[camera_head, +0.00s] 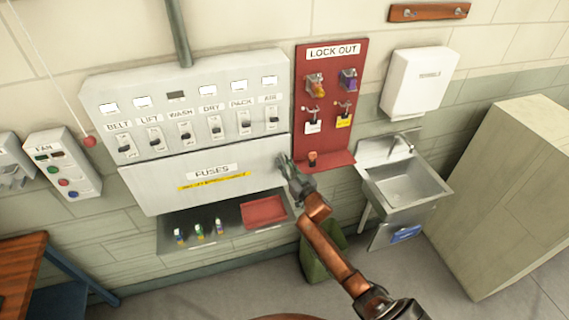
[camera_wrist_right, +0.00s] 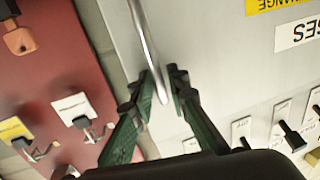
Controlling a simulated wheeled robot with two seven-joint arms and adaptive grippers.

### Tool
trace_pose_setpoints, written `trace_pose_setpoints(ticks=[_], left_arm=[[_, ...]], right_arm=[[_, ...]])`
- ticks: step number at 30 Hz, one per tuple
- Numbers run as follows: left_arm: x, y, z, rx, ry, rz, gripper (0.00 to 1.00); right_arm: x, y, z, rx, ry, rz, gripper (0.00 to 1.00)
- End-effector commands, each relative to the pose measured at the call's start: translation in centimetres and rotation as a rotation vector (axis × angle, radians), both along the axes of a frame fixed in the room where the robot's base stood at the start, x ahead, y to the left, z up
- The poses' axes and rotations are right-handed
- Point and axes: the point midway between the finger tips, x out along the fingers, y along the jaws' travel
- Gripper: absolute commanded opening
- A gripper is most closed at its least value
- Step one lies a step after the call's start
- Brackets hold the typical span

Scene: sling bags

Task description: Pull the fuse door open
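The fuse door (camera_head: 228,196) is a wide pale panel below the switch row, with a FUSES label and a yellow strip. I cannot tell whether it stands slightly ajar. My right gripper (camera_head: 284,162) is at its right edge in the head view. In the right wrist view a slim metal handle bar (camera_wrist_right: 143,35) runs down between the green fingers of my right gripper (camera_wrist_right: 163,80). My left gripper is not in view.
A shelf (camera_head: 228,222) under the door holds several small fuses (camera_head: 199,231) and a red tray (camera_head: 264,212). The red lock-out board (camera_head: 330,130), with hanging locks, is close to the right. A sink (camera_head: 405,185) and green bin (camera_head: 318,262) stand further right.

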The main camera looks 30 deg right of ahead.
Motion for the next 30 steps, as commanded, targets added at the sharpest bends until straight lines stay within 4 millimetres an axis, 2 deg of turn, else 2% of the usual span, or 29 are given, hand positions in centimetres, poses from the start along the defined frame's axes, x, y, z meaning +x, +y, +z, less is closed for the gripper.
trace_pose_setpoints(ticks=[3, 10, 26, 30], left_arm=[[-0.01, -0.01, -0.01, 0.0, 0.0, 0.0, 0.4], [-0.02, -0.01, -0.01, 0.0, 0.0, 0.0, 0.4], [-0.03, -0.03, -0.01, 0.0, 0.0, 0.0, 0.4], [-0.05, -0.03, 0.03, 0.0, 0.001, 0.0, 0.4]], right_arm=[[-0.03, 0.0, -0.02, 0.0, 0.0, 0.0, 0.15], [-0.05, -0.01, -0.02, 0.0, 0.0, 0.0, 0.0], [-0.07, -0.03, -0.04, 0.0, 0.001, 0.0, 0.0], [0.03, 0.48, -0.05, 0.0, 0.001, 0.005, 0.0]])
